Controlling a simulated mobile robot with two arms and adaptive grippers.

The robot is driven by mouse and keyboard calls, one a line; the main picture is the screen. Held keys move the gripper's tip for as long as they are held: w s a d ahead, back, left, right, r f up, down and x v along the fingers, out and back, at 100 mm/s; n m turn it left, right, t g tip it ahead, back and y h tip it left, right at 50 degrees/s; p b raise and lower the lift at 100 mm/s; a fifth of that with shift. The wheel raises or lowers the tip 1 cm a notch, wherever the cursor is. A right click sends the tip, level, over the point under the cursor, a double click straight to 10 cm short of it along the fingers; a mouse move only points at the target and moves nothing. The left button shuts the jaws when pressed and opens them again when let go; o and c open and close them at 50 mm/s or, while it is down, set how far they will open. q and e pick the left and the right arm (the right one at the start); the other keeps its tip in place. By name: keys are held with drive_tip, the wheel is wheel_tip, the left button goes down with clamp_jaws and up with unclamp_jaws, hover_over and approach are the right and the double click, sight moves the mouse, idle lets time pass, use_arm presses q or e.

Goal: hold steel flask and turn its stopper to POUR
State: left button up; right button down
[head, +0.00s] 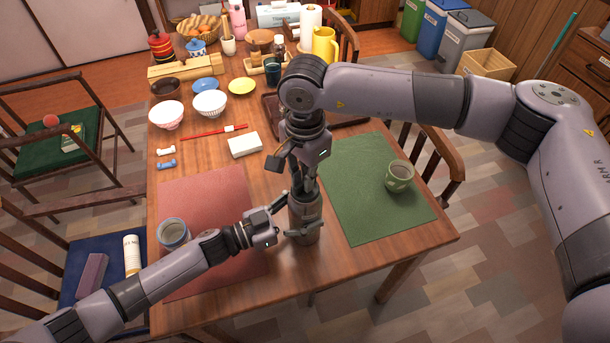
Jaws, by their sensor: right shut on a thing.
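The steel flask (306,211) stands upright on the wooden table, between the red mat and the green mat. My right gripper (304,186) comes down from above and is shut at the flask's top, on the stopper. The fingers hide the stopper, so its marking and how far it is turned cannot be read. My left gripper (296,226) reaches in from the left, low at the flask's body, with its fingers spread around it. Whether those fingers press on the flask cannot be made out.
A blue-grey cup (173,234) stands on the red mat (225,200). A white box (245,145), red chopsticks (210,133) and bowls lie farther back. The table's front edge is close to the flask.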

drive_tip(key=shift+n, duration=0.3)
drive_tip(key=shift+w, duration=0.1)
drive_tip(key=c, duration=1.7)
unclamp_jaws()
wheel_tip(320, 180, up, 12)
use_arm(q)
drive_tip(key=o, duration=2)
